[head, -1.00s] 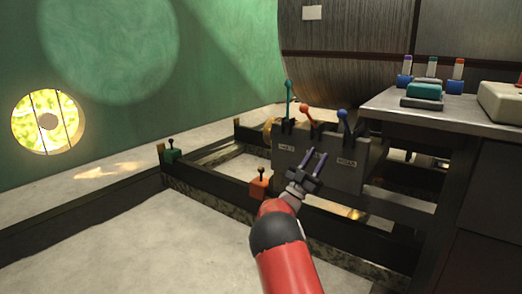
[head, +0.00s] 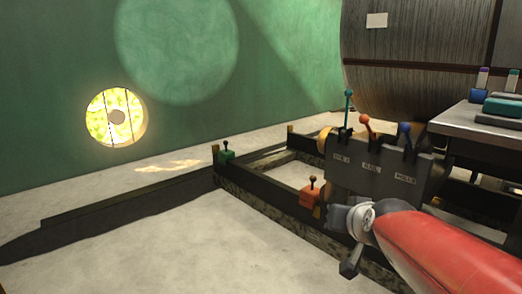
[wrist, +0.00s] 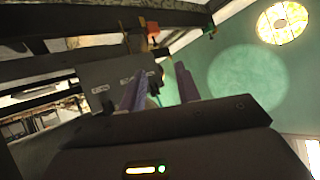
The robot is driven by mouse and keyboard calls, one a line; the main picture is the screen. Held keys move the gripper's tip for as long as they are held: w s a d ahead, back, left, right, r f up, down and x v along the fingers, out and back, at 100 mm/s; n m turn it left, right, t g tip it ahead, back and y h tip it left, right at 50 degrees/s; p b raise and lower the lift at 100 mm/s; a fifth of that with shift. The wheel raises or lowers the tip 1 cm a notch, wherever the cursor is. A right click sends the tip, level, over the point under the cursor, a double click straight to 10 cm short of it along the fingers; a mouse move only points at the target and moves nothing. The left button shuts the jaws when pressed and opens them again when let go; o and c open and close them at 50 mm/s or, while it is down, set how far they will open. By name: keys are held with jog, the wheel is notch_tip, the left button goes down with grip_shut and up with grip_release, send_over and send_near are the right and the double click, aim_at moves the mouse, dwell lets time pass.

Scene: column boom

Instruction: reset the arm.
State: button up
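My red arm (head: 450,250) reaches in from the lower right in the head view. My gripper (wrist: 160,70) shows two purple fingers standing apart in the wrist view, with nothing visible held between them. In the head view the fingers are mostly hidden or seen edge-on; only a dark part of the gripper end shows below the grey wrist. The gripper end is in front of the dark lever box (head: 375,172), which also shows behind the fingers in the wrist view (wrist: 105,85). I cannot tell the gap to it.
Teal (head: 348,97), orange-red (head: 366,121) and blue (head: 404,129) levers rise from the box. A small orange lever block (head: 311,197) and a green one (head: 226,157) sit on the floor frame (head: 265,205). A metal bench (head: 475,121) stands right. The pale floor at left is clear.

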jog(key=s+a+f+n+g, duration=0.1)
jog(key=s+f+g, duration=0.25)
jog(key=s, duration=0.65)
jog(key=s+a+f+n+g, duration=0.15)
jog(key=s+f, duration=0.35)
jog(key=s, duration=0.5)
notch_tip(320, 180, up, 13)
jog(key=s+p, duration=0.1)
jog(key=p, duration=1.2)
jog(key=shift+g, duration=0.4)
